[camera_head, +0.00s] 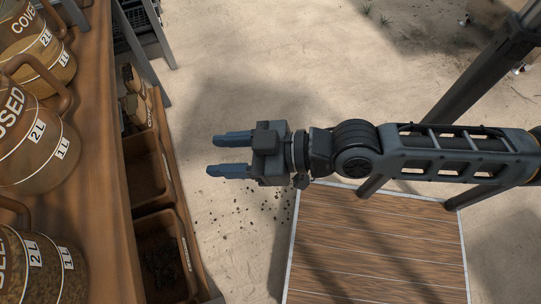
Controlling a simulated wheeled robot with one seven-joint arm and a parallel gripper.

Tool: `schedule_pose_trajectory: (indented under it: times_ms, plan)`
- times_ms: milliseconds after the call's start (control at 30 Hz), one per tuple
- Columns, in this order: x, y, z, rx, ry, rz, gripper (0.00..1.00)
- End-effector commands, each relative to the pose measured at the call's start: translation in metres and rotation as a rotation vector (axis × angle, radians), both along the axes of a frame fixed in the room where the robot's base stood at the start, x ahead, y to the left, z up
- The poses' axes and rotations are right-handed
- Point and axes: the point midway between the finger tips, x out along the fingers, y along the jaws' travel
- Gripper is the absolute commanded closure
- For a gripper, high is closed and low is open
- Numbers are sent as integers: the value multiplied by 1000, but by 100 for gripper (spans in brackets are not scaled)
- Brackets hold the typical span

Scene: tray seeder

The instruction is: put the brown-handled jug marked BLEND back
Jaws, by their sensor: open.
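My gripper (212,156) is open and empty, its two blue fingers pointing left over the sandy ground. It is to the right of the wooden shelf (105,150) and apart from it. Several jugs stand on this shelf at the left edge. The upper jug (52,62) shows the letters COVE. The middle jug (48,165) shows OSED and has a brown handle. The lower jug (62,265) holds a dark speckled fill, and its word is cut off by the frame. I cannot read BLEND on any jug.
Brown bins (155,215) stand below the shelf edge, one with dark bits in it. A wooden-plank table top (375,250) with a pale rim lies below my arm. Dark crumbs are scattered on the ground (245,205). The sand (260,60) beyond is mostly free.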

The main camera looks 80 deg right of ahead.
Motion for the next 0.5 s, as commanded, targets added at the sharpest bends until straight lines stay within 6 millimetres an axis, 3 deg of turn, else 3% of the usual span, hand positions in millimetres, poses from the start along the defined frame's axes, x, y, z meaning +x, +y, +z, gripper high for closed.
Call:
schedule_pose_trajectory:
  times_ms: [33,200,333,500]
  plan:
    - [-23,-2,2,-5,14,-26,52]
    - [-77,4,21,-3,20,-76,52]
    - [-102,12,35,7,16,-90,52]
    - [-114,19,44,14,14,-93,52]
